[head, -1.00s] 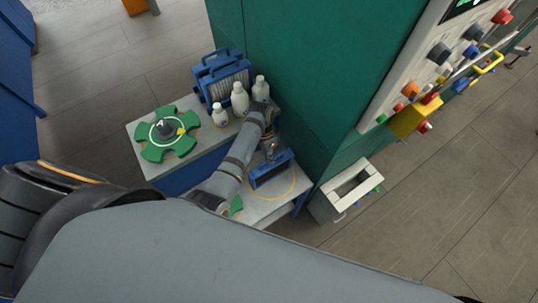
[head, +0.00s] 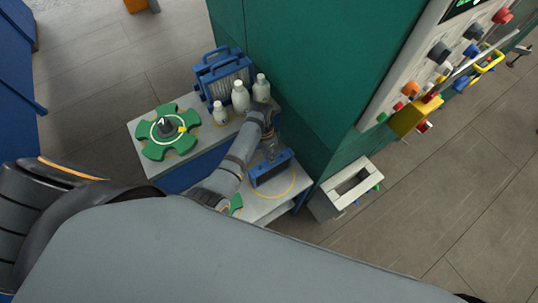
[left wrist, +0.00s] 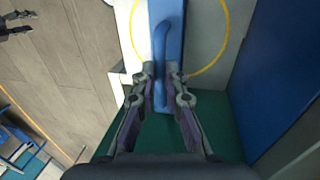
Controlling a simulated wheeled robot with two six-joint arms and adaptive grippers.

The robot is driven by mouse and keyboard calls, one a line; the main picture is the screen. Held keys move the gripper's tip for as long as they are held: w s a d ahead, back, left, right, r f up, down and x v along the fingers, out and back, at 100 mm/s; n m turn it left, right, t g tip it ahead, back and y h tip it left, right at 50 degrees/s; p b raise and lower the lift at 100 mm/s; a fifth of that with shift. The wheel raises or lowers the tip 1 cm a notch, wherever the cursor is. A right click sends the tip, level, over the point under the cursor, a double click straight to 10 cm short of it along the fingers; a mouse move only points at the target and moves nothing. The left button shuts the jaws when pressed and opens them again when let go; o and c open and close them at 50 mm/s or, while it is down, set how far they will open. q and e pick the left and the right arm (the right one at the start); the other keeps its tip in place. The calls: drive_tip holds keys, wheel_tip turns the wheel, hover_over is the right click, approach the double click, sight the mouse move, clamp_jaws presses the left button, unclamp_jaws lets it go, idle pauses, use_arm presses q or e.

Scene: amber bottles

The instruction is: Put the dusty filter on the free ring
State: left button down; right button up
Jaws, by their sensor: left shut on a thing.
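A blue-framed filter (head: 271,170) with a greyish top stands on the lower right part of the grey table. A thin yellow ring (head: 292,187) is drawn around it; the ring also shows in the left wrist view (left wrist: 226,35). My left gripper (head: 269,148) is shut on the filter's blue handle (left wrist: 161,62), with a finger on each side. The filter looks upright inside the ring. I cannot tell whether its base touches the table. Dark fingers at the wrist view's upper left look like my right gripper (left wrist: 17,23), spread apart and empty.
Another blue-framed filter with pale pleats (head: 228,78) stands at the back. Several pale bottles (head: 240,97) stand close to my left arm. A green lobed knob (head: 168,143) lies at left. The green cabinet (head: 300,70) rises right behind the table; a white open-topped box (head: 350,190) stands right.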

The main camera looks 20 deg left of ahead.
use_arm(q)
drive_tip(key=c, duration=1.3)
unclamp_jaws()
drive_tip(key=shift+f, duration=0.1)
drive_tip(key=r, duration=0.4)
drive_tip(key=w+a+r, duration=0.1)
drive_tip(key=r, duration=0.3)
drive_tip(key=a+r, duration=0.1)
drive_tip(key=r, duration=0.2)
drive_tip(key=shift+w+r, duration=0.2)
drive_tip(key=shift+r, duration=0.2)
